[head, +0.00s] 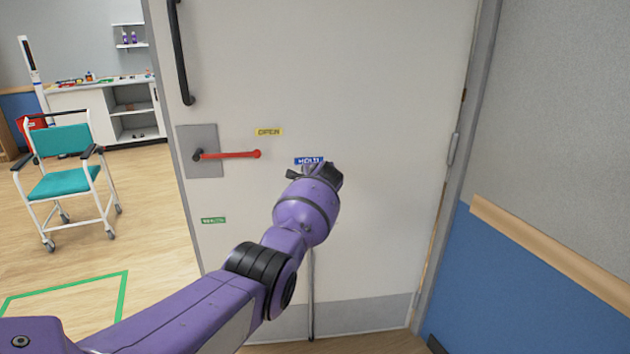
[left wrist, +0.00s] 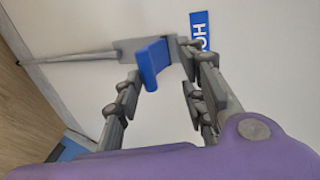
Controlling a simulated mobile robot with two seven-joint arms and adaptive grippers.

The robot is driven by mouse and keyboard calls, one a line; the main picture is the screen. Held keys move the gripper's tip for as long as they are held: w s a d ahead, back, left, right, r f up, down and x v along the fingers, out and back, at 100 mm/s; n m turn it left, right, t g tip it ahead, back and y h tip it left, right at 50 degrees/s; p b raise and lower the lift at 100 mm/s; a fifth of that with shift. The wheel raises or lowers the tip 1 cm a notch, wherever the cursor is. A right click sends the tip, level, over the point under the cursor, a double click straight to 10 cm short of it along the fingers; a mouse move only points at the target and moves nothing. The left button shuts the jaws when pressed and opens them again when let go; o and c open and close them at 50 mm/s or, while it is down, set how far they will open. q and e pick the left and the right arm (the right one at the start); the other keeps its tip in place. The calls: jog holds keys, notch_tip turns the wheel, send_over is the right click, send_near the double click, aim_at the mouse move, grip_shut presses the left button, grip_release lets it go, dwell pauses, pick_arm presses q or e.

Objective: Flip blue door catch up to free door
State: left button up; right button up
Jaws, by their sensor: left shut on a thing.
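The blue door catch (left wrist: 152,65) sits on a grey bracket on the white door (head: 390,90), beside a blue label (left wrist: 200,30). The label also shows in the head view (head: 309,160). My left gripper (head: 330,172) is at the catch, just below the label. In the left wrist view my left gripper (left wrist: 160,62) is shut on the blue catch, with a finger on either side. In the head view my gripper hides the catch. A thin grey rod (head: 311,290) runs down from there toward the floor. My right gripper is not in view.
A red lever handle (head: 230,155) and a black pull bar (head: 178,55) are on the door's left side. A teal wheeled chair (head: 62,160) stands in the room at left. A blue and grey wall with a wooden rail (head: 550,245) is at right.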

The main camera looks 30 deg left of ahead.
pick_arm(q)
jog(key=v, duration=1.2)
jog(key=shift+a, duration=0.1)
